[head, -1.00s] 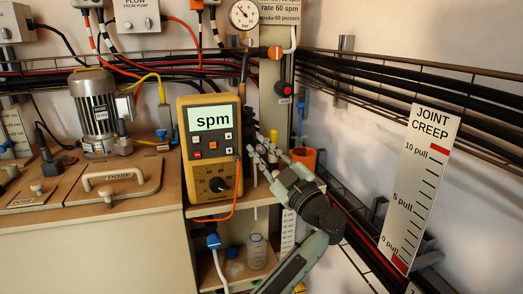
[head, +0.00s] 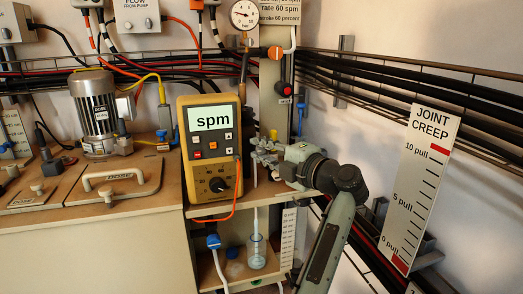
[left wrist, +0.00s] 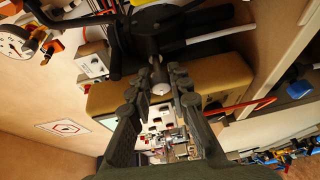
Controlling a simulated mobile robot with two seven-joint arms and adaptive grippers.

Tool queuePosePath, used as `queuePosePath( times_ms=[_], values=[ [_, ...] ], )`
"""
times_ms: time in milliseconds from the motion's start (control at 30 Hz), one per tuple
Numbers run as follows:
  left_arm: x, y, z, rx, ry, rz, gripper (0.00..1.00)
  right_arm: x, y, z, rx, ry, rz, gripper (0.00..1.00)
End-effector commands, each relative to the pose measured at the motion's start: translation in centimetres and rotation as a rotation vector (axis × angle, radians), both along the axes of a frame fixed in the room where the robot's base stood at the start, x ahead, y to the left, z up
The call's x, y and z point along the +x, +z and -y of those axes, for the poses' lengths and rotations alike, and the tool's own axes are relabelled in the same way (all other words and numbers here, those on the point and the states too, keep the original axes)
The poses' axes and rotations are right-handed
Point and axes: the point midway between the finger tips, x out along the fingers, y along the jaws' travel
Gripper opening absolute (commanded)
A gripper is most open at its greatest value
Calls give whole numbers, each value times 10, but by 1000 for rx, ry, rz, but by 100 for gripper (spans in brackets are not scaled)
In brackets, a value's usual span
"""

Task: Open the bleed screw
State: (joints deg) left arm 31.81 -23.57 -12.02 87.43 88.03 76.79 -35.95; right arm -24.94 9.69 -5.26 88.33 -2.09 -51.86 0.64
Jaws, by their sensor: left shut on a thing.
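My left gripper (head: 262,156) is at the shelf corner, right of the yellow spm meter (head: 211,150), with its arm reaching up from the lower right. In the left wrist view, my left gripper (left wrist: 158,98) has its fingers around a small grey metal piece with a pale rounded end, seemingly the bleed screw (left wrist: 160,86). The fingers hide much of it in the head view. A clear bottle (head: 257,256) stands on the lower shelf below, with a pale bluish vertical streak reaching down into it. My right gripper is not in view.
A yellow cap (head: 273,135) sits just above my fingers. A pressure gauge (head: 244,14) and an orange-handled valve (head: 275,52) are higher up. The JOINT CREEP scale (head: 420,185) and cable racks line the right wall.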

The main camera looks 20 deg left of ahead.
Motion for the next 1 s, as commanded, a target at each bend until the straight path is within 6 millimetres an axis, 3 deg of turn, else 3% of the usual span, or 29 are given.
queuePosePath(
  times_ms=[600, 1000],
  values=[
    [-1, -4, 0, -457, 5, 298, 0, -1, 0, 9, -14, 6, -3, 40],
    [-1, -4, 0, -599, 6, 393, 0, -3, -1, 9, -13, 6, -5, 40]
  ],
)
